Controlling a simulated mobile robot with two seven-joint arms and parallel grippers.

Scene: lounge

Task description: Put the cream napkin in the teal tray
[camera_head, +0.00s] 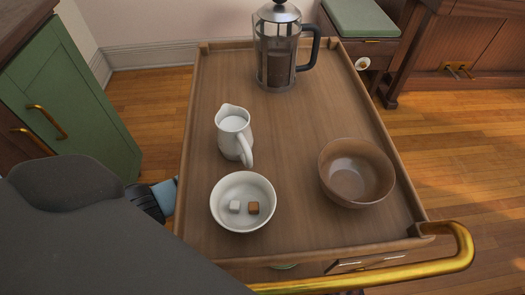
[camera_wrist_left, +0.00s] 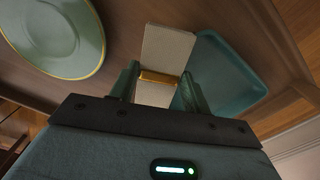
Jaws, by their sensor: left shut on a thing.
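The cream napkin (camera_wrist_left: 168,48) is a flat folded strip with a gold band (camera_wrist_left: 160,78) around it, in the left wrist view. My left gripper (camera_wrist_left: 159,73) is shut on it at the band, one finger on each side. The teal tray (camera_wrist_left: 232,75) lies just right of the napkin, partly hidden by my right-hand finger. The napkin overlaps the tray's left edge in the picture; I cannot tell its height above it. In the head view my left arm reaches in beside the cart, with its gripper hidden. My right gripper is not in view.
A pale green plate (camera_wrist_left: 62,30) with a gold rim lies left on the same wooden surface. In the head view the cart top (camera_head: 290,160) carries a French press (camera_head: 277,62), a white jug (camera_head: 233,135), a white sugar bowl (camera_head: 226,219) and a brown bowl (camera_head: 352,185).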

